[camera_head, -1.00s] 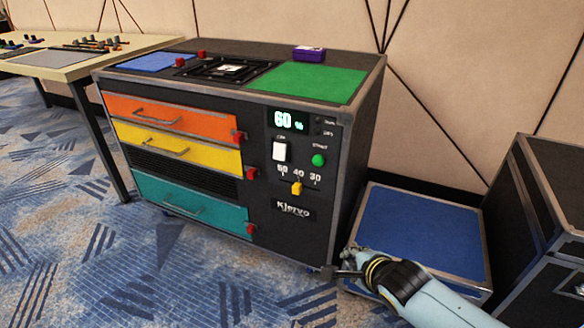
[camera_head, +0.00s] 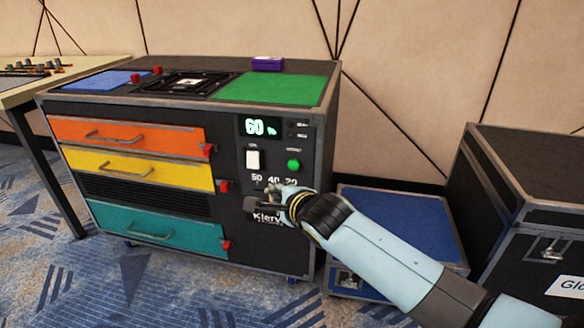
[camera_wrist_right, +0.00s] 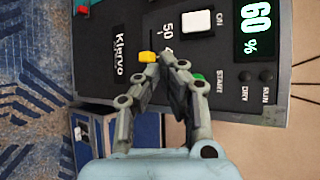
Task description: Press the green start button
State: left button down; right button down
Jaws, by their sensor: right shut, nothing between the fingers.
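The round green start button (camera_head: 294,165) sits on the black front panel (camera_head: 281,237) of the cabinet, below the lit 60 % display (camera_head: 260,127). In the right wrist view the green button (camera_wrist_right: 198,77) is partly hidden behind a finger. My right gripper (camera_head: 258,200) is shut and empty in front of the panel, below and left of the button. In the right wrist view its fingertips (camera_wrist_right: 166,60) meet beside the yellow slider knob (camera_wrist_right: 148,57). I cannot tell whether they touch the panel. My left gripper is out of view.
A white switch (camera_head: 253,160) is left of the button. Orange, yellow and teal drawers with red latches fill the cabinet's left side. A blue-topped case (camera_head: 395,222) and a black case (camera_head: 530,180) stand to the right.

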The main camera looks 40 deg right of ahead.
aim_at(294, 165)
pick_arm(q)
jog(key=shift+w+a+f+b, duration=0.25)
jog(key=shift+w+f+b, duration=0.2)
jog(key=shift+b, duration=0.3)
pick_arm(e)
jog(key=w+d, duration=0.2)
jog(key=d, duration=0.1)
jog(key=w+d, duration=0.3)
jog(key=shift+w+d, duration=0.35)
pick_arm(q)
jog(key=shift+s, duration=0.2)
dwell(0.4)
pick_arm(e)
jog(key=shift+w+d, duration=0.25)
jog(key=shift+d, duration=0.05)
